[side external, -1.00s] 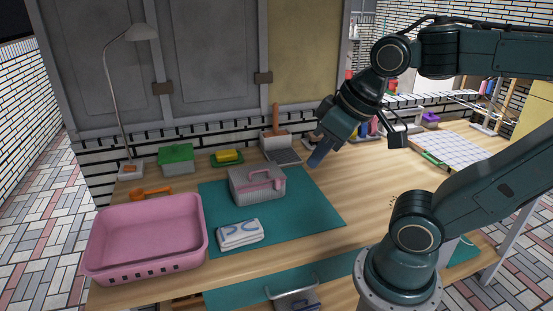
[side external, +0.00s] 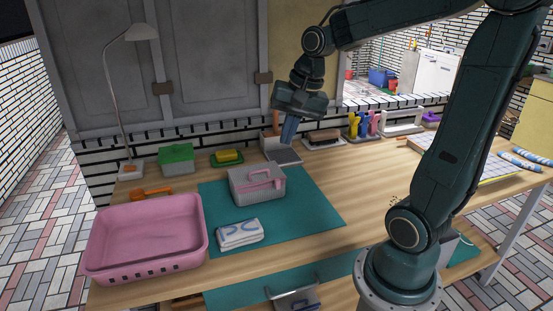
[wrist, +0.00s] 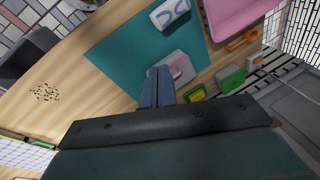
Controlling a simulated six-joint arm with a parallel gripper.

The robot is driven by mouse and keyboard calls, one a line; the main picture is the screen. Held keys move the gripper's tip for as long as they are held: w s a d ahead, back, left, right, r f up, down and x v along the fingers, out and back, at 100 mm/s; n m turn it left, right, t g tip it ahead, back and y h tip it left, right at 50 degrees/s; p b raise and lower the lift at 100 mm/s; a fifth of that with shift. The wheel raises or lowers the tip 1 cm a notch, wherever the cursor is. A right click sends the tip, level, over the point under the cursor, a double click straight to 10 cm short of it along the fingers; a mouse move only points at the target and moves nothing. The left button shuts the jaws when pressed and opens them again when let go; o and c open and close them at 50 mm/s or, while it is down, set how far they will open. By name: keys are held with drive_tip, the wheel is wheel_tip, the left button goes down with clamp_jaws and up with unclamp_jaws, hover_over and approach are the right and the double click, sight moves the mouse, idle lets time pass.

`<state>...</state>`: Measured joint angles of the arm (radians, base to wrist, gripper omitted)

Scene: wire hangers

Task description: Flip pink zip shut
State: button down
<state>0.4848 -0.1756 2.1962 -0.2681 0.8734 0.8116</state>
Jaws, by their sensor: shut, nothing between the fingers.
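A grey ribbed box (side external: 250,190) with a pink handle (side external: 261,175) on its lid stands on the teal mat. A pink piece, which looks like the zip or clasp (side external: 278,183), shows at its right front; I cannot tell whether it is open or closed. My gripper (side external: 287,141) is shut and empty, above and behind the box to its right, apart from it. In the wrist view the shut fingers (wrist: 157,76) point toward the box (wrist: 183,66) and hide part of it.
A folded towel (side external: 240,233) lies on the teal mat (side external: 315,205) in front of the box. A pink tub (side external: 150,232) is at left.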

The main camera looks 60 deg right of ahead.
sight(277, 184)
drive_tip(key=d+f+m+y, duration=0.1)
drive_tip(key=d+f+m, duration=0.5)
drive_tip(key=d, duration=0.4)
drive_tip(key=w+d+f+m+y, duration=0.1)
drive_tip(key=d+f+m, duration=0.5)
drive_tip(key=d+m, duration=0.2)
drive_tip(key=shift+d+f+y, duration=0.15)
drive_tip(key=shift+d+y, duration=0.15)
drive_tip(key=shift+d, duration=0.8)
drive_tip(key=shift+w+f, duration=0.1)
drive_tip(key=shift+w, duration=0.05)
drive_tip(key=w+a+f, duration=0.5)
drive_tip(key=f, duration=0.4)
drive_tip(key=shift+a, duration=0.35)
drive_tip(key=shift+w, duration=0.1)
